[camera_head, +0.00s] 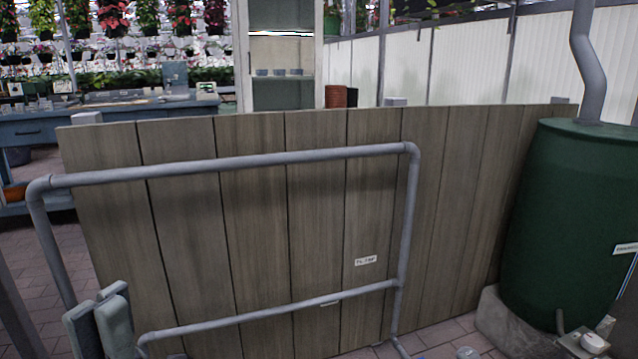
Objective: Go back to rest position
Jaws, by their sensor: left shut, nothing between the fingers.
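My left gripper (97,318) is low at the left edge of the head view. Its grey finger pads are together and hold nothing. It is in front of the left end of a grey pipe frame (240,162), and I cannot tell if it touches it.
A wooden plank wall (255,230) stands behind the pipe frame. A large green barrel (570,215) stands at right on a concrete base (505,320). Plant shelves and a blue-grey workbench (120,112) are behind the wall. Little paved floor shows.

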